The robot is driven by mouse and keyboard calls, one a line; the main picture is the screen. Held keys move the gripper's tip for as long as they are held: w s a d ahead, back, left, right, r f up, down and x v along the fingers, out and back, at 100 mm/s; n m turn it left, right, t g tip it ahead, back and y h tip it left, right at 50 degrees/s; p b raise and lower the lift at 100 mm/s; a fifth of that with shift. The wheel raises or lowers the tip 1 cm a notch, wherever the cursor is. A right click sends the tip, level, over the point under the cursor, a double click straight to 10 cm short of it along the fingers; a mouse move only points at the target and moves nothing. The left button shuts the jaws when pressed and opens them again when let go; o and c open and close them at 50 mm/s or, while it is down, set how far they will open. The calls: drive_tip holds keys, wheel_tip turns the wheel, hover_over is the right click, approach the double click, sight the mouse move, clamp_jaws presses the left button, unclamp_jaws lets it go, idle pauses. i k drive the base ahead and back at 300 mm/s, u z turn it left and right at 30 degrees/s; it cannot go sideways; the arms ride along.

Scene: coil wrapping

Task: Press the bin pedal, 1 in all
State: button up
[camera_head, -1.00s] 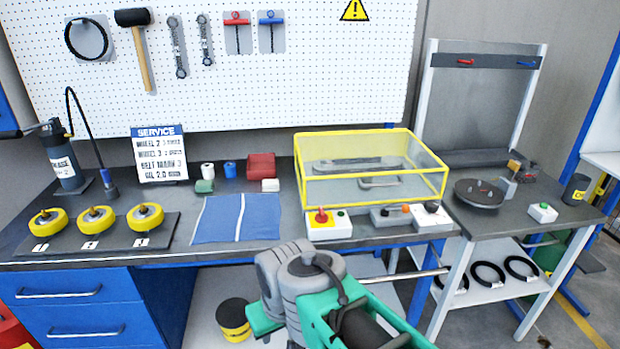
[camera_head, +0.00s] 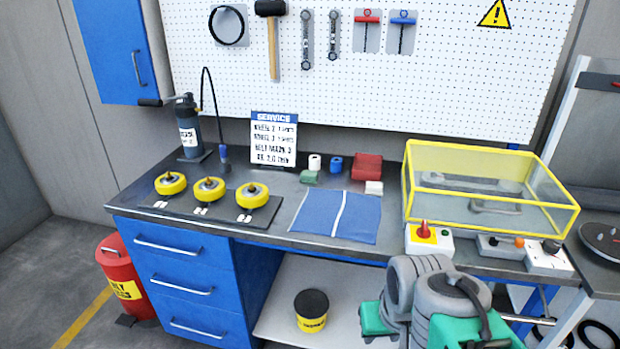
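A red bin (camera_head: 122,275) with a yellow label stands on the floor at the left, beside the blue drawers of the workbench. A small dark pedal (camera_head: 126,321) sticks out low at its front, close to the floor. The bin's lid looks closed. My folded arm, grey and green, shows at the bottom right in front of the bench, far from the bin. I cannot make out any gripper fingers; they are hidden or outside the picture.
The workbench (camera_head: 280,232) holds yellow wheels, a blue cloth (camera_head: 335,215) and a yellow-framed clear box (camera_head: 490,190). A dark-lidded yellow tub (camera_head: 311,312) stands on the lower shelf. The floor (camera_head: 50,265) left of the bin is clear, with a yellow line.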

sight(127, 320)
drive_tip(key=u, duration=1.65)
